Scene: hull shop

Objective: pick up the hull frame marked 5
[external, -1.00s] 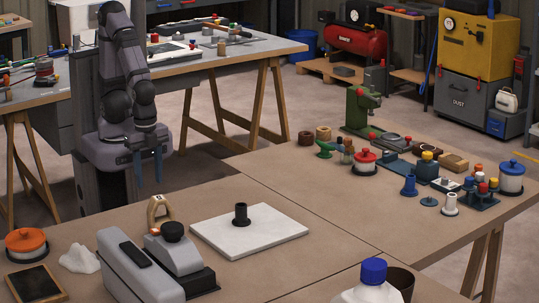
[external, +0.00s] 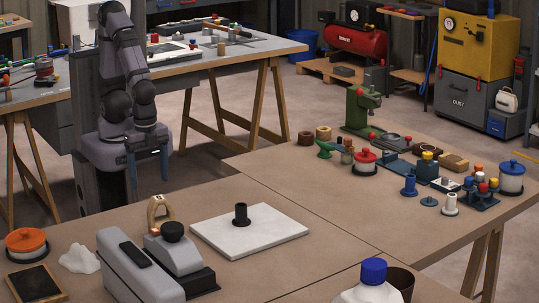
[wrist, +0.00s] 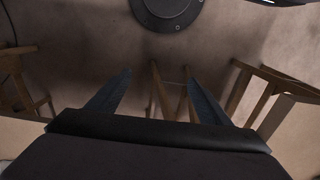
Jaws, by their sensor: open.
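A light wooden arch-shaped frame (external: 159,211) stands on the near brown table, behind the grey machine in the external view. A small dark mark shows on it, too small to read, so I cannot tell if it is the hull frame marked 5. My gripper (external: 148,168) hangs pointing down beyond the far edge of the table, above and behind the frame, apart from it. Its blue fingers are open and empty. In the wrist view my gripper (wrist: 158,78) has spread fingers with only the floor and wooden trestle legs beyond them; no frame shows there.
A grey machine (external: 140,265) stands just in front of the frame. A white slab (external: 275,240) with a black cylinder (external: 241,214) lies to its right. A white lump (external: 80,259) and an orange-lidded pot (external: 26,243) are left.

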